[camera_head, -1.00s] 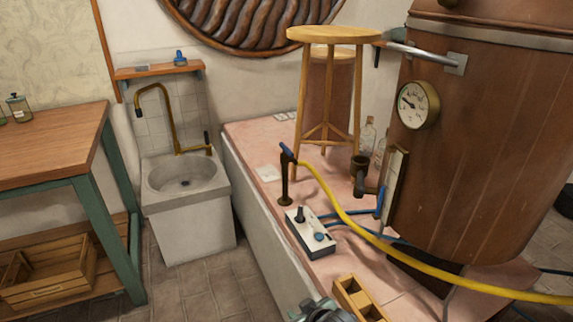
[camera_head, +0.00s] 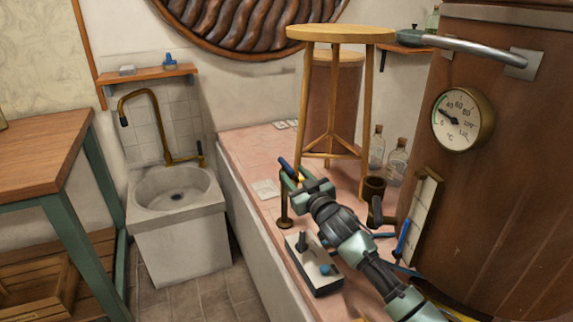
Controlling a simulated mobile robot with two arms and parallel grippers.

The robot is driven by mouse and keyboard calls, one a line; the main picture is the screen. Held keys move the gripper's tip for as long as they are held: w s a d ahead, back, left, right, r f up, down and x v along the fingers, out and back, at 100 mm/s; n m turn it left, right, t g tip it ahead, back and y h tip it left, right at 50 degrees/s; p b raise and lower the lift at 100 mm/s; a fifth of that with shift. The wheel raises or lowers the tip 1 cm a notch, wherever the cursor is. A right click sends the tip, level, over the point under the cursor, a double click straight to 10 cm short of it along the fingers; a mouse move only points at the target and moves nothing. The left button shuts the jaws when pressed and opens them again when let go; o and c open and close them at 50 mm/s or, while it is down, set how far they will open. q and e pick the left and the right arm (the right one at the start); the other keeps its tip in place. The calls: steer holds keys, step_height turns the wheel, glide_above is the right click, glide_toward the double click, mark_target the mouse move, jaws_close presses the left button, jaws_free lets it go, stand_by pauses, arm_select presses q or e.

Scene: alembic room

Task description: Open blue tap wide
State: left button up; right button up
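The blue tap handle (camera_head: 284,164) is a short lever at the top of a dark brass standpipe (camera_head: 285,207) on the pink tiled ledge. My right gripper (camera_head: 292,183) is at the tap head, just below and to the right of the blue handle. Its fingers overlap the tap head, so I cannot tell whether they touch the handle or how far apart they are. A second blue lever (camera_head: 402,238) is beside the copper vessel's spout (camera_head: 376,206). My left gripper is not in view.
A grey and white switch box (camera_head: 313,265) lies on the ledge beneath my arm. A wooden stool (camera_head: 340,33) stands behind the tap. Glass bottles (camera_head: 396,160) and the copper vessel (camera_head: 500,190) are to the right. A stone sink (camera_head: 175,190) is at left.

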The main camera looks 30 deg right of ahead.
mark_target(286, 167)
steer(key=w, duration=0.5)
steer(key=shift+w+d+f+b, duration=0.1)
steer(key=shift+w+f+b, duration=0.05)
steer(key=shift+b, duration=0.15)
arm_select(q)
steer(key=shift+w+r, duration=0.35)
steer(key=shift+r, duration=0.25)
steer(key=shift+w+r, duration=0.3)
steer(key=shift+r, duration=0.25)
arm_select(e)
steer(key=shift+w, duration=0.45)
jaws_close()
